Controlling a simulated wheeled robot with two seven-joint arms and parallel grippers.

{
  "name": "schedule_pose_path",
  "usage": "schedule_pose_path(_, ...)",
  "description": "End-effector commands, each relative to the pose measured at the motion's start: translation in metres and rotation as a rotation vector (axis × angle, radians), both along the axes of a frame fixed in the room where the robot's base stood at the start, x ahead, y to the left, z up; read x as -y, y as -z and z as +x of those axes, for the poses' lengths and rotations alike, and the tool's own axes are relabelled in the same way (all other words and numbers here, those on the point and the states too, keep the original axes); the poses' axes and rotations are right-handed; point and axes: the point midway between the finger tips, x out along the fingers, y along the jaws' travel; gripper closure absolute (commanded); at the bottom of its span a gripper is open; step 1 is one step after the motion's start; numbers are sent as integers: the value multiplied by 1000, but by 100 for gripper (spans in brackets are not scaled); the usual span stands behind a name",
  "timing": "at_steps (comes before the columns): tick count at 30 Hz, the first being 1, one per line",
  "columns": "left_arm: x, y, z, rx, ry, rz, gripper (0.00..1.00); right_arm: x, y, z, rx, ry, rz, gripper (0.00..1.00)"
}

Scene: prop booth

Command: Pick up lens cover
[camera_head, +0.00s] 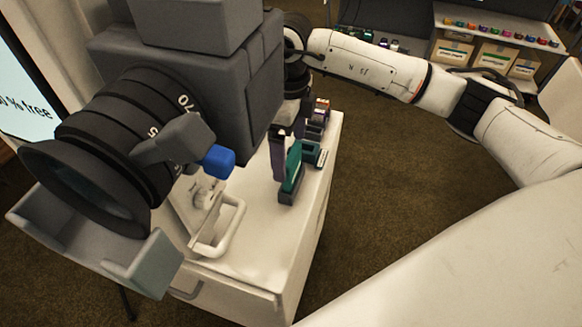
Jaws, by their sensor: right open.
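A large dark camera (185,65) fills the left side, its black lens (110,150) pointing to the lower left. A grey open-sided, flap-like piece (150,265) sits under and around the lens front. I cannot tell for certain which piece is the lens cover. My right arm comes in from the right, and its black wrist is beside the camera. My right gripper (290,112) hangs down over the white cabinet top, partly hidden by the camera body. Its fingers show poorly; it is open, and I see nothing held. My left gripper is not in view.
The white cabinet (270,250) carries a white handled fitting (215,228), an upright teal block (293,172), a purple one (279,158) and several small items behind. A shelf (475,40) with boxes (493,57) stands at the back right. Brown carpet lies open between.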

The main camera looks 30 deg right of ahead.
Motion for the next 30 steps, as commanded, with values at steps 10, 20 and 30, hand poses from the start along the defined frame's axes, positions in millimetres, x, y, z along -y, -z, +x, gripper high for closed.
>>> schedule_pose_path(10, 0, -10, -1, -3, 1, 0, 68, 0, 46, 2, -3, 1, 0, 9)
schedule_pose_path(20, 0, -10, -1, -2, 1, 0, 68, -1, 52, 3, 0, 0, 1, 11)
schedule_pose_path(30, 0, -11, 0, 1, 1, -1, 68, -1, 51, 3, 1, 0, 1, 54)
